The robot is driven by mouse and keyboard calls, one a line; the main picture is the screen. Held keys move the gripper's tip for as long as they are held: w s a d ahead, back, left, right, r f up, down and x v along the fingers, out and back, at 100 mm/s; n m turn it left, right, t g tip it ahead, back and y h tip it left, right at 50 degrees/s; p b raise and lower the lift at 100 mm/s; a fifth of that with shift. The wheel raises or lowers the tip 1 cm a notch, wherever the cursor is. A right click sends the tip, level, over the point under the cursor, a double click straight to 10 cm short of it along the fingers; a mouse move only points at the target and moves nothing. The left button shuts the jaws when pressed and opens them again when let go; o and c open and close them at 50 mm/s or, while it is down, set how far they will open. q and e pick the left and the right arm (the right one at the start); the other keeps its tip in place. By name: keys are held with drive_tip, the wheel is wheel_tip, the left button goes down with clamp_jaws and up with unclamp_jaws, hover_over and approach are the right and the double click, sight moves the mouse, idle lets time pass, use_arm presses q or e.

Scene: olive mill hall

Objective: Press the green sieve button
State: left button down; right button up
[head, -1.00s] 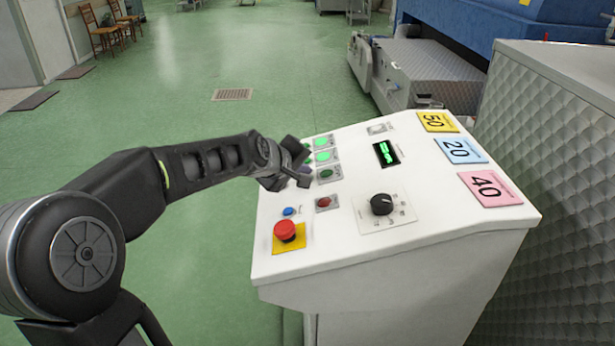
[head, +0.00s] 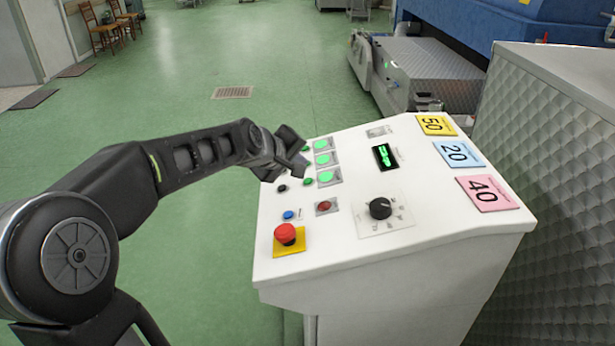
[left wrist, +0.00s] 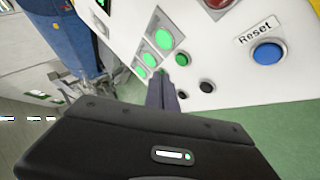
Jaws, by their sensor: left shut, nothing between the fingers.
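In the left wrist view the near button (left wrist: 164,38) glows brightest. My left gripper (head: 298,164) is shut and empty, left of the column and apparently just above the panel. Its fingers (left wrist: 157,85) point at the panel in the left wrist view. My right gripper is not in view.
Nearby are a red button (head: 323,207), a blue button (head: 288,215) marked Reset in the wrist view, a red mushroom button (head: 285,233) on yellow, a black knob (head: 380,208) and a green display (head: 385,156). A quilted metal cabinet (head: 560,170) stands right.

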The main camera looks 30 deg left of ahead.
use_arm(q)
drive_tip(key=shift+s+a+r+p, duration=0.2)
drive_tip(key=shift+r+p, duration=0.1)
drive_tip(key=shift+r, duration=0.45)
drive_tip(key=shift+s+a+r+p, duration=0.15)
drive_tip(key=shift+r+p, duration=0.15)
drive_tip(key=shift+r, duration=0.4)
drive_tip(key=shift+w, duration=0.1)
